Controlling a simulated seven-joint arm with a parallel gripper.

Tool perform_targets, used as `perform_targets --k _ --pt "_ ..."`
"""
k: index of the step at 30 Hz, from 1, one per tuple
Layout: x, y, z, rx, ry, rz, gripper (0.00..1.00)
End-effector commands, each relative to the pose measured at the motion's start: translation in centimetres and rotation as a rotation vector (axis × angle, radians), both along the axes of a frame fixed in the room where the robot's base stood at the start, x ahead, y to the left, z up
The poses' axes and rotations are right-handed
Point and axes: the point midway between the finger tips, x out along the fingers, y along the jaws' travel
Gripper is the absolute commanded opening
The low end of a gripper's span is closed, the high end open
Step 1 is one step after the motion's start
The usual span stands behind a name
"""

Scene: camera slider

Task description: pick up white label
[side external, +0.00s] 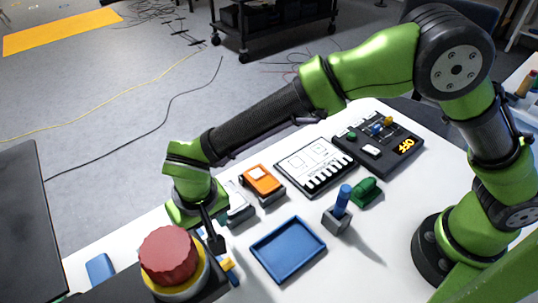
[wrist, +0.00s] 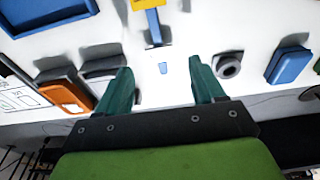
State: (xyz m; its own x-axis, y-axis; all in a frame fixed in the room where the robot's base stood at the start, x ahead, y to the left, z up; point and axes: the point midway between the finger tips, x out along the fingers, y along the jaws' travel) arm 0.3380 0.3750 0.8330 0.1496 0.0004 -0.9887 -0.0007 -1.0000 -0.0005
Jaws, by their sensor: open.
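My gripper (wrist: 162,72) is open and empty, with its two green fingers spread above the white table. In the side external view my gripper (side external: 210,232) hangs over the table between the blue tray and the red button. A small light-blue mark (wrist: 164,68) shows between the fingertips in the wrist view. It lies on a white surface, and I cannot tell whether it is part of the white label. No white label stands out clearly from the white table in either view.
The blue tray (side external: 288,249) is right of my gripper, and the red button (side external: 168,254) is at its lower left. A blue and yellow tool (wrist: 154,24) lies beyond the fingertips. A dark ring (wrist: 228,66) and a blue block (wrist: 289,65) are to the right. An orange device (side external: 262,181) stands behind.

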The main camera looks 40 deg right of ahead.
Motion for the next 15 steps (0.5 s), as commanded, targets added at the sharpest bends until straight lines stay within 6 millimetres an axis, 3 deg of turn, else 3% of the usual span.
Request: perform_targets --k 6,15 --pt "0.2 0.0 -2.9 -0.001 0.001 0.0 0.68" --pt "0.3 0.0 -3.2 0.0 0.0 0.0 0.68"
